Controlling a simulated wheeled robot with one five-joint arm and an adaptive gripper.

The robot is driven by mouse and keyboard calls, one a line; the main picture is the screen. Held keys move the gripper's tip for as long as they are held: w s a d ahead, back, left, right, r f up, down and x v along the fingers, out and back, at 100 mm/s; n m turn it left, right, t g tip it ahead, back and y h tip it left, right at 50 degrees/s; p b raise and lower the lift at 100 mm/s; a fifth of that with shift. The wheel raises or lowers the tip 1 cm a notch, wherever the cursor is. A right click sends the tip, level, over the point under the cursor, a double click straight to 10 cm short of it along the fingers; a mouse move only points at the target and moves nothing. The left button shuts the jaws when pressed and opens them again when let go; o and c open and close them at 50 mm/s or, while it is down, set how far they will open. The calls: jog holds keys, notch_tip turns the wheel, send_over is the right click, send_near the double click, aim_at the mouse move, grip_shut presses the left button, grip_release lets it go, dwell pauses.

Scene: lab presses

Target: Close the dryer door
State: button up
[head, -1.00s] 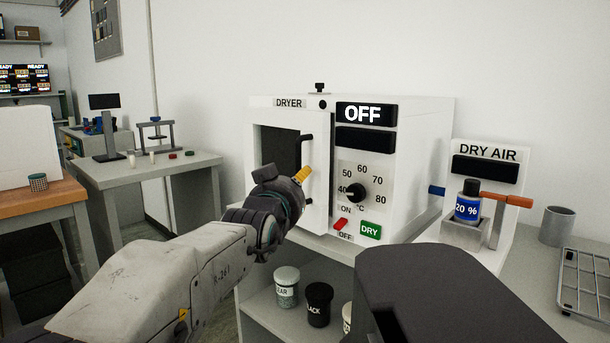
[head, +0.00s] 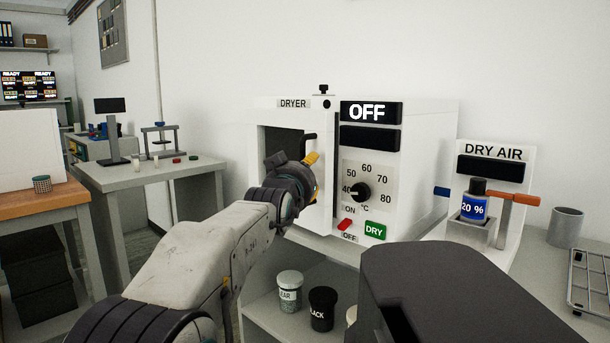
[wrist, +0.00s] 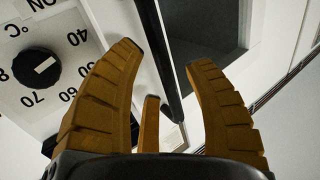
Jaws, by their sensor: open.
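The white dryer (head: 425,160) stands on a bench in the head view, and its display reads OFF. The dark opening (head: 282,140) at its front left is uncovered, so the door (head: 324,185) is open. In the wrist view, the handle (wrist: 160,50) passes between the spread yellow fingers of my gripper (wrist: 163,56). The fingers are open, with visible gaps beside the bar. The dark opening (wrist: 205,30) lies right of the handle there.
The dial (head: 359,192), red switch (head: 345,225) and green DRY label (head: 375,231) are right of the handle. A dry air unit (head: 490,165) with a bottle (head: 474,203) stands farther right. Jars (head: 322,308) sit on the shelf below. A grey table (head: 150,178) is at left.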

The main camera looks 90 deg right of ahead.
jog(key=shift+s+d, duration=0.2)
jog(key=shift+d, duration=0.35)
grip_shut()
dwell(0.5)
